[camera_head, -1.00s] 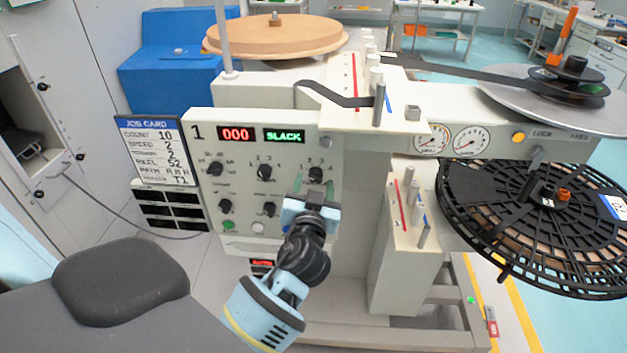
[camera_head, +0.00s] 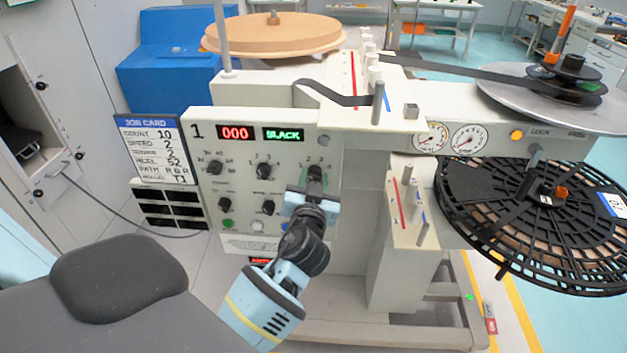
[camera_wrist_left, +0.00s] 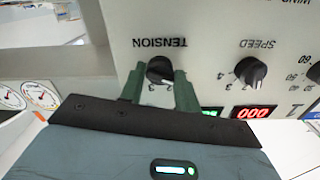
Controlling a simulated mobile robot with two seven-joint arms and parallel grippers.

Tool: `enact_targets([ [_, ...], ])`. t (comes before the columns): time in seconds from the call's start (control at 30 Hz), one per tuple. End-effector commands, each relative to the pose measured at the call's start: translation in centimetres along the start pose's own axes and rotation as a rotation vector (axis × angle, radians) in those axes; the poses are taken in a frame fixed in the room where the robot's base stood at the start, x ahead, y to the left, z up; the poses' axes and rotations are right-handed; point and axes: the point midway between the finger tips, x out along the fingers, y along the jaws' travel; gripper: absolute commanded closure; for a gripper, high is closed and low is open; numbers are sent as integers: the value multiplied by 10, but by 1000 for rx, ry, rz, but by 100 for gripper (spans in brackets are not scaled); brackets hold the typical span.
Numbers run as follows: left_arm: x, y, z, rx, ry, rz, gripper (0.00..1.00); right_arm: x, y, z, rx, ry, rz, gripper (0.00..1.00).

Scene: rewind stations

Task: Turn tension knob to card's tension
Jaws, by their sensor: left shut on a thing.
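The tension knob (camera_wrist_left: 160,69) is a black round knob on the pale control panel, under the label TENSION, which is upside down in the left wrist view. In the head view the knob (camera_head: 315,172) is at the panel's upper right. My left gripper (camera_head: 314,182) reaches it from below. Its green fingers in the left wrist view (camera_wrist_left: 160,76) are shut on the knob, one on each side. The exact knob setting is hard to read. The job card (camera_head: 155,150) stands left of the panel, and its tension line appears to read 2. My right gripper is not in view.
The speed knob (camera_wrist_left: 250,70) sits beside the tension knob. Red 000 (camera_head: 236,133) and green SLACK (camera_head: 284,134) displays are above. A post block (camera_head: 410,215) and black reel (camera_head: 535,225) stand to the right. A dark seat-like pad (camera_head: 120,278) is at lower left.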

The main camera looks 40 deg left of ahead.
Motion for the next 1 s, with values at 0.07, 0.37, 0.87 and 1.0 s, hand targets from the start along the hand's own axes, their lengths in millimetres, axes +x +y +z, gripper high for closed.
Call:
enact_targets([
  [0.07,0,0,0,16,-1,0,91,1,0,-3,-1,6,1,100],
  [0.37,0,0,-1,188,0,-1,91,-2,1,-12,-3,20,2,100],
  [0.87,0,-1,-1,592,0,-2,91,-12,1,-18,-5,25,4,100],
  [1.0,0,-1,-1,672,-1,-2,91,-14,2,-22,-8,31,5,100],
])
